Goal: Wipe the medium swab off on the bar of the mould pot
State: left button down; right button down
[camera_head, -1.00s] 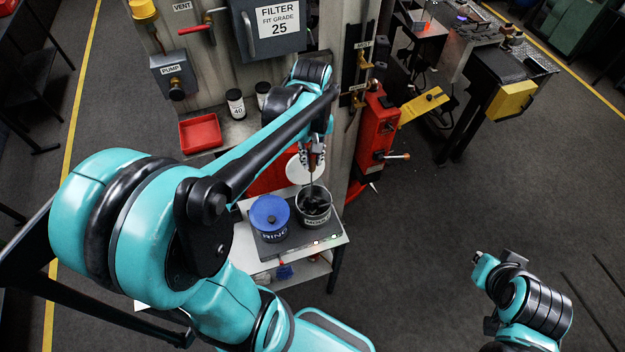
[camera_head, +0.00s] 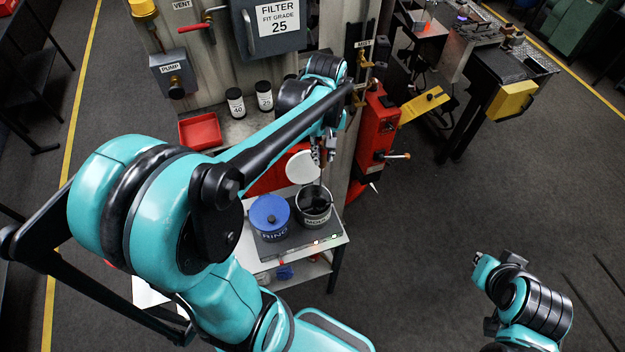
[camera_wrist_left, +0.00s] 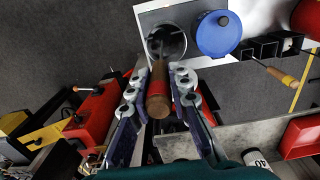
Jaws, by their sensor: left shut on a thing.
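My left gripper (camera_head: 325,152) is shut on the wooden handle of a swab (camera_wrist_left: 158,92) and holds it above the mould pot. The handle has a red band in the left wrist view, where the gripper (camera_wrist_left: 158,100) closes on it from both sides. The mould pot (camera_head: 314,222) is a grey, open, labelled pot with a dark inside; it also shows in the left wrist view (camera_wrist_left: 166,42). The swab's thin shaft reaches down to the pot's mouth. Its head and the bar are not clear. My right gripper (camera_head: 480,258) is at lower right, its fingers too small to judge.
A blue-lidded ring pot (camera_head: 269,214) stands left of the mould pot on a small table (camera_head: 338,240). A white round lid (camera_head: 302,166) stands behind. Black square holders (camera_wrist_left: 262,48) are beside the blue pot.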

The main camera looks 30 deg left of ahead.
pick_arm(q)
jog(key=shift+s+a, duration=0.35)
jog(key=shift+w+d+f, duration=0.1)
jog(key=shift+w+d, duration=0.4)
jog(key=shift+w, duration=0.05)
dwell(0.8)
